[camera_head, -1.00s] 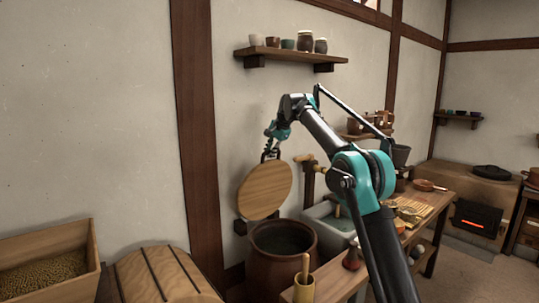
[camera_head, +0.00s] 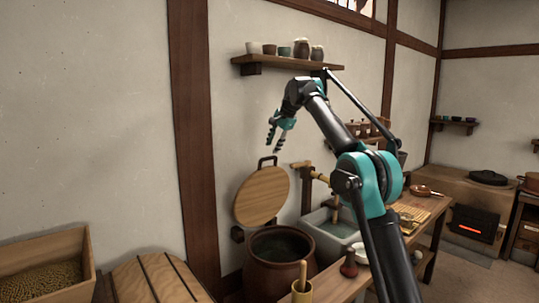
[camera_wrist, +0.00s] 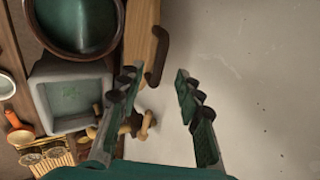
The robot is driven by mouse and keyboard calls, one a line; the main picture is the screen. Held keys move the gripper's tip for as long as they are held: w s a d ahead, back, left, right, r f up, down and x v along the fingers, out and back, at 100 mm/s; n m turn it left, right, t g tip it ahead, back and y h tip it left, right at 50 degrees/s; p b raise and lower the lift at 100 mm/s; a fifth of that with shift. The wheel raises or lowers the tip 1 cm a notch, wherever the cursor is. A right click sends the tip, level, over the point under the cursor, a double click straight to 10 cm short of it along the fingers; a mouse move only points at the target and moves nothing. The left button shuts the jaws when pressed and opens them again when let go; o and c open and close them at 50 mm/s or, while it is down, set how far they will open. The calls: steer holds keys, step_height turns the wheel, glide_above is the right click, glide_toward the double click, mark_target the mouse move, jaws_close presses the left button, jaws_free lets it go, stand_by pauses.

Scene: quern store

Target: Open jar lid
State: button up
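The dark brown jar (camera_head: 266,275) stands uncovered at the lower middle, and its dark interior shows. It also shows at the top left of the wrist view (camera_wrist: 76,22). The round wooden lid (camera_head: 262,198) stands raised and tilted behind and above the jar, close to the wall. Its dark handle (camera_head: 268,161) is at the top; in the wrist view the lid (camera_wrist: 140,35) is seen nearly edge-on with the handle (camera_wrist: 158,58) on its right. My gripper (camera_head: 273,147) is open and empty just above the handle, apart from it; its fingers (camera_wrist: 156,80) are spread in the wrist view.
A sink (camera_head: 333,228) with a wooden tap (camera_head: 318,177) is right of the jar. A cup with a wooden tool (camera_head: 303,289) stands in front. A wall shelf (camera_head: 285,63) with pots is above. Bare wall (camera_head: 110,120) is free at left.

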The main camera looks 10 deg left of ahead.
steer(key=v, duration=0.3)
steer(key=shift+d+r, duration=0.1)
steer(key=s+d+f+n+h, duration=0.1)
steer(key=s+d+f, duration=0.3)
steer(key=d+f, duration=0.3)
steer(key=s+d+f+n, duration=0.25)
steer(key=d+f, duration=0.25)
steer(key=d, duration=0.4)
steer(key=s+d+f+h, duration=0.1)
steer(key=s+d+f, duration=0.35)
steer(key=d, duration=0.35)
steer(key=s+d+f+n+h, duration=0.1)
steer(key=s+d+f, duration=0.4)
steer(key=s+f, duration=0.4)
steer(key=s+d+f+n+h, duration=0.1)
steer(key=s+d+f, duration=0.5)
steer(key=s, duration=0.8)
steer(key=s+d+f+n, duration=0.2)
steer(key=s+d+f, duration=0.3)
steer(key=s+f, duration=0.7)
steer(key=shift+d+f+h, duration=0.35)
steer(key=shift+f+h, duration=0.05)
